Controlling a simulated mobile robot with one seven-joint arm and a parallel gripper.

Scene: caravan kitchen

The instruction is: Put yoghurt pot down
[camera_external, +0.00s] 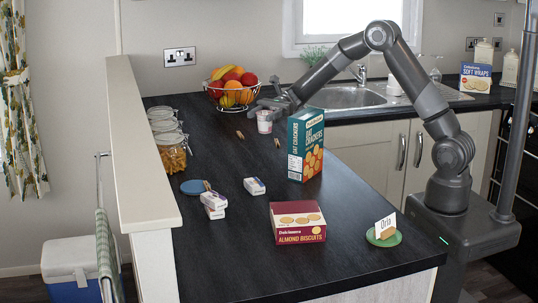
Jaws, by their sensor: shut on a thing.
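The yoghurt pot (265,122) is a small white cup with a reddish mark, upright at the far part of the dark counter. My gripper (261,107) reaches in from the right and is shut on the yoghurt pot near its top. Whether the pot's base touches the counter (225,262) I cannot tell from this view.
A wire fruit basket (233,92) stands just behind and left of the pot. A tall teal oat crackers box (306,145) stands to the right. Bare counter lies mid-left.

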